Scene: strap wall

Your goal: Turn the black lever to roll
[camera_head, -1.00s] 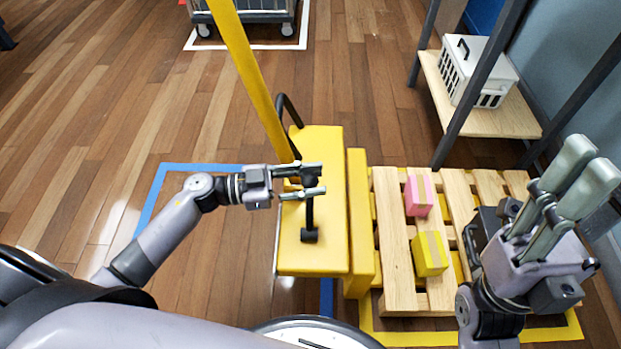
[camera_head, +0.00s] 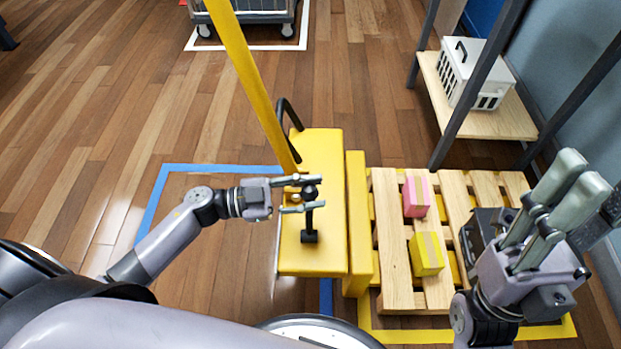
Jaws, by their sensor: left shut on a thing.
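The black lever (camera_head: 309,221) stands on top of the yellow machine body (camera_head: 323,165), with its dark foot near the front and its knob at the upper end. My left gripper (camera_head: 302,194) reaches in from the left and is shut on the black lever near the knob, one finger on either side. The fingers hide part of the lever's upper end. My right gripper (camera_head: 580,172) is raised at the right, away from the lever, with nothing visible in it. Its two fingers lie close together in this view, so its opening is unclear.
A wooden pallet (camera_head: 393,262) right of the machine carries a pink box (camera_head: 416,194), a yellow box (camera_head: 426,254) and a dark box partly hidden by my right arm. A yellow pole (camera_head: 250,80) rises behind the lever. A shelf (camera_head: 500,123) holds a white carrier (camera_head: 480,78).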

